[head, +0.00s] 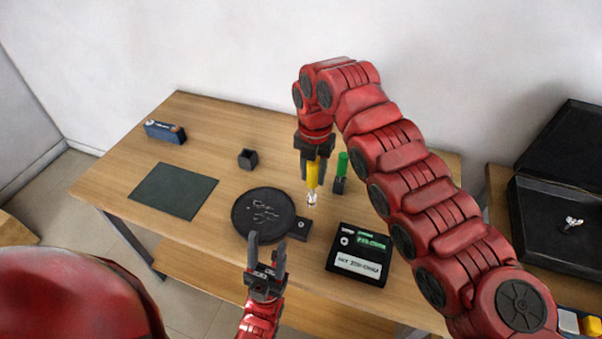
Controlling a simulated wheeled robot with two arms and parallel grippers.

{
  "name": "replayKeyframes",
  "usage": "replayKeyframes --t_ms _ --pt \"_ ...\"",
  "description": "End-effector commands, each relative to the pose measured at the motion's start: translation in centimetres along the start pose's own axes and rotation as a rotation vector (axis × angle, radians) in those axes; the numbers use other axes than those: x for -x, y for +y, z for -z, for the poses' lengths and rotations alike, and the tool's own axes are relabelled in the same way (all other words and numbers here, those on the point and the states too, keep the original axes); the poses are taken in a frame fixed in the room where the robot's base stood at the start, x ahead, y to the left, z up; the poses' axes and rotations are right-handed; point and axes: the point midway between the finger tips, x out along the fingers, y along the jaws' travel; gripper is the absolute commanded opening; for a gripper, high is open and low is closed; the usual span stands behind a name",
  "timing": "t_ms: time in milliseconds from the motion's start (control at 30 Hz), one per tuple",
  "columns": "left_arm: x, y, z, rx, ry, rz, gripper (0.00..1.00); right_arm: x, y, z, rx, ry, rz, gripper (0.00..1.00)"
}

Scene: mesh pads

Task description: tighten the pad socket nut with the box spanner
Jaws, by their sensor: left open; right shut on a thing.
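The round black pad (249,224) lies flat on the wooden table, with a small dark block at its right edge. The pad socket nut (302,224) seems to be the small light spot on that block; its detail is too small to tell. My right gripper (312,178) is shut on a yellow-handled tool with a bright metal end, seemingly the box spanner (312,182). The spanner hangs about upright, its tip above and slightly right of the block, apart from it.
A green-handled tool (342,162) stands in a dark holder right of the spanner. A black labelled box (342,264) lies front right. A dark mat (174,191), a small black cup (248,158) and a blue-black box (165,132) are left. An open black case (550,235) is far right.

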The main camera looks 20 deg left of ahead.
Motion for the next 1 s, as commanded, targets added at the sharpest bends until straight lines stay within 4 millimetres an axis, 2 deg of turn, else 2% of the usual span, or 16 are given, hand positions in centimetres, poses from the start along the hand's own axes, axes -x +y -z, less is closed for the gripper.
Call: replayKeyframes --t_ms 100,233,667,1000 --pt "-0.1 0.0 0.0 0.0 0.0 0.0 0.5 0.0 1.7 1.2 0.194 0.0 0.0 0.0" --pt "-0.1 0.0 0.0 0.0 0.0 0.0 0.5 -0.1 2.4 1.8 0.289 0.0 0.0 0.0" --pt "0.3 0.0 -0.1 0.0 0.0 0.0 0.5 -0.2 2.4 1.8 0.298 -0.001 0.001 0.0" --pt "2.0 0.1 -0.3 0.0 0.0 0.0 0.5 -3.0 2.4 1.8 0.297 0.001 0.001 0.0"
